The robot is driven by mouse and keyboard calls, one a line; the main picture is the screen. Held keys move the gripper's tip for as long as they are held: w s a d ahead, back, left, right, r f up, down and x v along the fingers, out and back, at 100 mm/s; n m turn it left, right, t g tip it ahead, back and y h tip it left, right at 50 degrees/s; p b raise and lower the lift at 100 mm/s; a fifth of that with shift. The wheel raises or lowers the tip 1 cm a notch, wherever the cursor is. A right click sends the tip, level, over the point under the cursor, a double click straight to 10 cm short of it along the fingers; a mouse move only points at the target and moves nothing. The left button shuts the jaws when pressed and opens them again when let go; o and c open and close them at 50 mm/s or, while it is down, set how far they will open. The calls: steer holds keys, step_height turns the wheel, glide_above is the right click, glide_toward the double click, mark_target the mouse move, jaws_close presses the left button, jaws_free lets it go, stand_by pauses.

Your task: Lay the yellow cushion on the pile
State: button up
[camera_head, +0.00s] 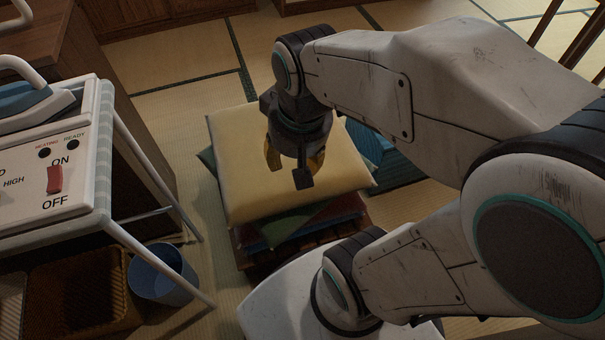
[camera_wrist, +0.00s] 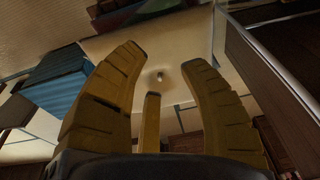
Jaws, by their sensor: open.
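The yellow cushion (camera_head: 240,190) lies on top of the pile, turned a little against the green cushion (camera_head: 310,222) under it. A blue cushion (camera_head: 262,242) and darker layers show lower in the pile. My gripper (camera_head: 297,168) points down over the yellow cushion's middle, its yellow fingers spread and holding nothing. In the wrist view my gripper (camera_wrist: 163,62) is open, with the pale yellow cushion (camera_wrist: 190,45) and its centre button between the fingers. I cannot tell whether the fingertips touch the cushion. My arm hides part of the pile's right side.
An ironing stand (camera_head: 105,190) with an iron (camera_head: 40,105) and a switch panel stands at left. A blue bin (camera_head: 160,275) and a wicker basket (camera_head: 90,300) are below it. A blue box (camera_head: 385,165) is right of the pile. Tatami behind the pile (camera_head: 180,75) is clear.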

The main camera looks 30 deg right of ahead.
steer(key=shift+s+a+f+n, duration=0.2)
steer(key=shift+s+n, duration=0.35)
steer(key=shift+s, duration=0.45)
steer(key=shift+s+a+f+n, duration=0.15)
steer(key=shift+s+n, duration=0.4)
steer(key=shift+s, duration=0.4)
steer(key=shift+d+r, duration=0.1)
steer(key=shift+r, duration=0.05)
